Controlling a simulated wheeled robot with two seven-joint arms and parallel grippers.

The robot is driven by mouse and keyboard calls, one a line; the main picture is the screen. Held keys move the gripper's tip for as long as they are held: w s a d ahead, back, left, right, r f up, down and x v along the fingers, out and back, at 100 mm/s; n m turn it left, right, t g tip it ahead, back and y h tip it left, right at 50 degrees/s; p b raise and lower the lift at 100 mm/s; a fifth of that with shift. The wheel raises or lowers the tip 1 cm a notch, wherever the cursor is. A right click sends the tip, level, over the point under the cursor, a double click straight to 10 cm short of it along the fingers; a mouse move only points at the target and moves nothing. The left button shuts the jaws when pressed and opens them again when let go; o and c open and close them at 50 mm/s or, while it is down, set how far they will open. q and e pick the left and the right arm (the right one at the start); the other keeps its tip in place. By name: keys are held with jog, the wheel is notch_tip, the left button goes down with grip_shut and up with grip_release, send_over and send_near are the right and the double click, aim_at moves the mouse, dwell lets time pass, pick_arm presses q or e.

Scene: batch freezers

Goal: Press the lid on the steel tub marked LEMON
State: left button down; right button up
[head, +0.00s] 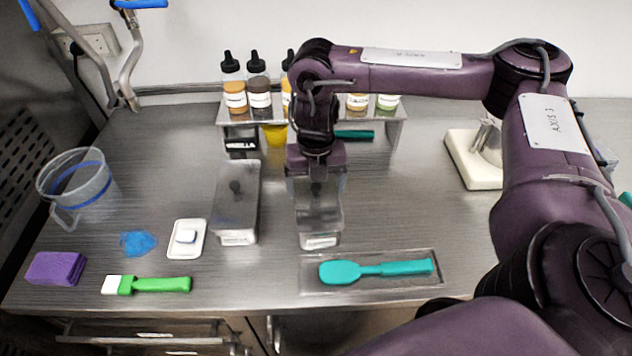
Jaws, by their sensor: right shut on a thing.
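Two long steel tubs stand side by side on the counter, each with a small white label on its front end that is too small to read. The right tub (319,226) stands under my right gripper (316,178), which points straight down. That gripper is shut on what looks like the knob of a steel lid at this tub. The jaws hide the knob, and I cannot tell whether the lid is fully seated. My left gripper is not in view.
A shelf (398,125) with several bottles stands behind the tubs. A teal spatula (375,269) lies on a tray in front. A white dish (186,240), green brush (160,285), purple sponge (55,268) and clear jug (82,190) are at left.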

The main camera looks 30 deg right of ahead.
dwell(0.4)
jog(key=o, duration=0.9)
jog(key=shift+c, duration=0.2)
jog(key=shift+r+p, duration=3.55)
jog(key=shift+p, duration=0.65)
grip_shut()
jog(key=shift+f, duration=0.2)
